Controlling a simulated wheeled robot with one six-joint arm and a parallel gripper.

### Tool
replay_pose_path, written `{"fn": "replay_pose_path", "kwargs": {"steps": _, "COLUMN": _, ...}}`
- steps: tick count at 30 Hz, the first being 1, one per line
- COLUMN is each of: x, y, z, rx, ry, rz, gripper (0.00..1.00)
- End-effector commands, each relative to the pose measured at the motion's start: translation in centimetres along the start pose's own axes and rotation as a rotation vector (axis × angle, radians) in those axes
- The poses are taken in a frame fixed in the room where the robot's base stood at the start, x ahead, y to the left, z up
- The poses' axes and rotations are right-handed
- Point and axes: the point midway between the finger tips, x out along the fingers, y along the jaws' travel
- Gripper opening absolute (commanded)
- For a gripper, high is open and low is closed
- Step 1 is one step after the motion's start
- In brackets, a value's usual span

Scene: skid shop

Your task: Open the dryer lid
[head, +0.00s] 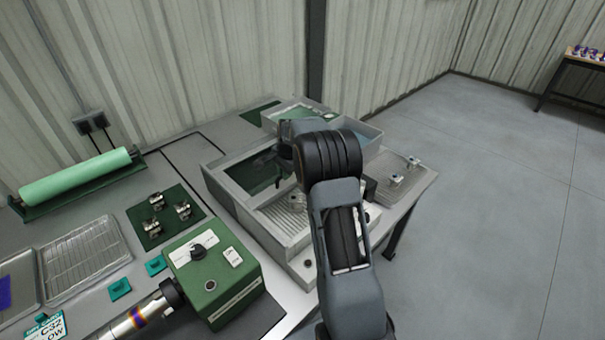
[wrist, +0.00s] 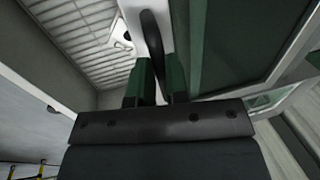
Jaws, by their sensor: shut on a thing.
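The dryer (head: 296,250) is a light grey box on the bench in the middle of the head view. Its lid (head: 228,174) is a pale frame around a dark green pane, and it fills the right of the wrist view (wrist: 236,48). Beside the lid, part of the ribbed inside shows (wrist: 78,45). My gripper (wrist: 158,78) is shut on a black lid handle (wrist: 152,38), with one green finger on each side. In the head view my gripper (head: 284,158) is partly hidden by my arm, and the handle is not clear.
A green control box (head: 214,275), a green mat with metal parts (head: 165,217) and wire trays (head: 85,258) lie left of the dryer. A clear bin (head: 368,143) stands behind my arm, and a flat plate with fittings (head: 402,180) lies right. The floor at right is free.

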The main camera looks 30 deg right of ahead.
Motion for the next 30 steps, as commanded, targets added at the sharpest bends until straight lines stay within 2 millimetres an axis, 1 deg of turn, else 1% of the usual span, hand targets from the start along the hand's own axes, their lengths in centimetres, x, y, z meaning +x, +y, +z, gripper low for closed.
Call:
{"fn": "replay_pose_path", "kwargs": {"steps": 1, "x": -0.1, "y": -0.9, "z": 0.1, "rx": -0.003, "ry": 0.002, "rz": 0.000, "gripper": 0.00}}
{"fn": "replay_pose_path", "kwargs": {"steps": 3, "x": 0.2, "y": -1.8, "z": 0.1, "rx": -0.003, "ry": 0.002, "rz": 0.000, "gripper": 0.00}}
{"fn": "replay_pose_path", "kwargs": {"steps": 9, "x": 0.6, "y": -3.3, "z": 0.3, "rx": -0.006, "ry": 0.003, "rz": -0.001, "gripper": 0.00}}
{"fn": "replay_pose_path", "kwargs": {"steps": 21, "x": 0.7, "y": -3.6, "z": 0.4, "rx": -0.007, "ry": 0.003, "rz": -0.001, "gripper": 0.00}}
{"fn": "replay_pose_path", "kwargs": {"steps": 22, "x": 0.7, "y": -3.6, "z": 0.4, "rx": -0.007, "ry": 0.003, "rz": -0.001, "gripper": 0.16}}
{"fn": "replay_pose_path", "kwargs": {"steps": 30, "x": 0.7, "y": -3.5, "z": 0.3, "rx": -0.006, "ry": 0.002, "rz": 0.000, "gripper": 0.40}}
